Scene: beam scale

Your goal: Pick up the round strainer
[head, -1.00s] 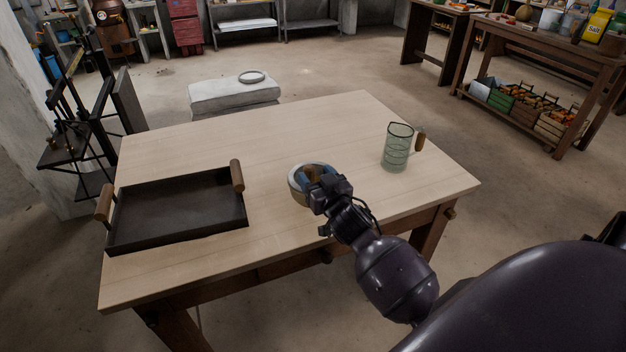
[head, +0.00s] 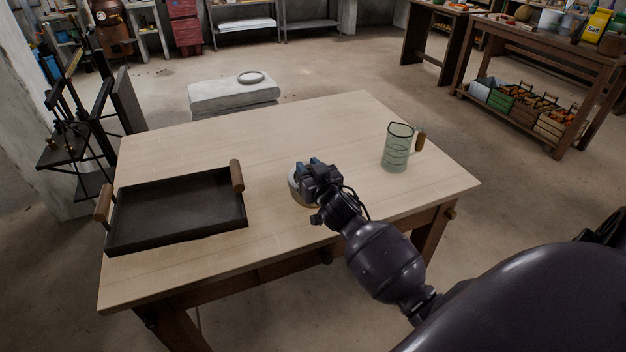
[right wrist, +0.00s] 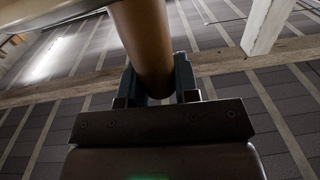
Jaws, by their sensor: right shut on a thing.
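The round strainer shows in the head view as a pale round rim and side (head: 295,190) on the table, mostly hidden under my right gripper. My right gripper (head: 313,168) is over it. In the right wrist view, my right gripper (right wrist: 158,85) is shut on a thick brown cylindrical handle (right wrist: 144,40), which stands between its two fingers. The hidden part of the strainer makes it impossible to tell whether it touches the table. My left gripper is not in view.
A dark tray (head: 150,240) with wooden handles lies on the left of the wooden table (head: 270,135). A greenish glass mug (head: 396,155) with a brown handle stands to the right. The back middle of the table is clear. A grey block (head: 225,96) stands behind the table.

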